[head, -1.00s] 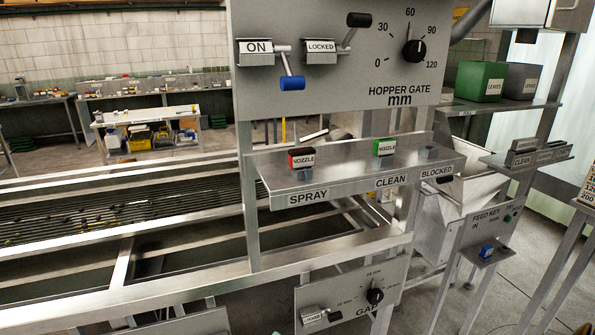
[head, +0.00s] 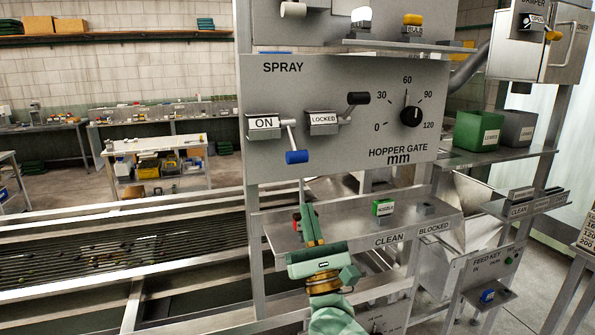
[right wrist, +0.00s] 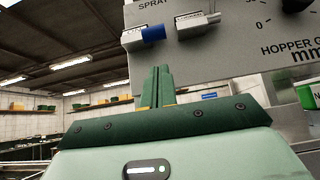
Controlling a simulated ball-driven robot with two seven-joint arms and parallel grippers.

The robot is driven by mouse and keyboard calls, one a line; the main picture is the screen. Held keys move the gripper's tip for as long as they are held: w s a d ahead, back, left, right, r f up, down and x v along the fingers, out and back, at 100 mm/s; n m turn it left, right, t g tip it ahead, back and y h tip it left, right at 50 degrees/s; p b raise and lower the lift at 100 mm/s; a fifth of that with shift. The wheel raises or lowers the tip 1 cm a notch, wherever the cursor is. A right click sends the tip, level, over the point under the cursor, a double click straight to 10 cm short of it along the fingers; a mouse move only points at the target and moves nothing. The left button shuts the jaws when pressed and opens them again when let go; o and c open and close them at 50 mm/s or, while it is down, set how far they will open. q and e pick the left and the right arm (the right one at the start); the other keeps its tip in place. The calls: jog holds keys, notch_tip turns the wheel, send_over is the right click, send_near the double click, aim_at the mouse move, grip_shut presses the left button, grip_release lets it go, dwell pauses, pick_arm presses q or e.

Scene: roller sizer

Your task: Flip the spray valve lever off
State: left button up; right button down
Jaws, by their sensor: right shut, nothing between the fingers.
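The spray valve lever (head: 297,156) has a blue grip and hangs down from its mount, beside an "ON" label, under the word SPRAY on the grey panel (head: 345,75). Its blue grip also shows in the right wrist view (right wrist: 153,34), above and ahead of the fingers. My right gripper (head: 309,212) points upward below the lever, apart from it, in front of the shelf. Its green fingers are together with nothing between them; they also show in the right wrist view (right wrist: 157,74). My left gripper is not in view.
Right of the lever are a black-gripped lever (head: 358,98) labelled LOCKED and the hopper gate dial (head: 411,117). The shelf (head: 455,217) below holds a green nozzle block (head: 383,207); my gripper partly hides a red block. The roller bed (head: 120,255) lies left.

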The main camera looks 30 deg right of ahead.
jog(key=shift+w, duration=0.1)
jog(key=p, duration=0.4)
send_near(292, 141)
jog(key=w, duration=0.1)
jog(key=w+d, duration=0.1)
jog(key=w+r, duration=0.1)
jog(key=w, duration=0.1)
jog(key=shift+d+r, duration=0.1)
jog(key=shift+d, duration=0.25)
jog(key=shift+w+d+r, duration=0.1)
jog(key=shift+w+r, duration=0.25)
jog(key=shift+w, duration=0.05)
jog(key=shift+y, duration=0.3)
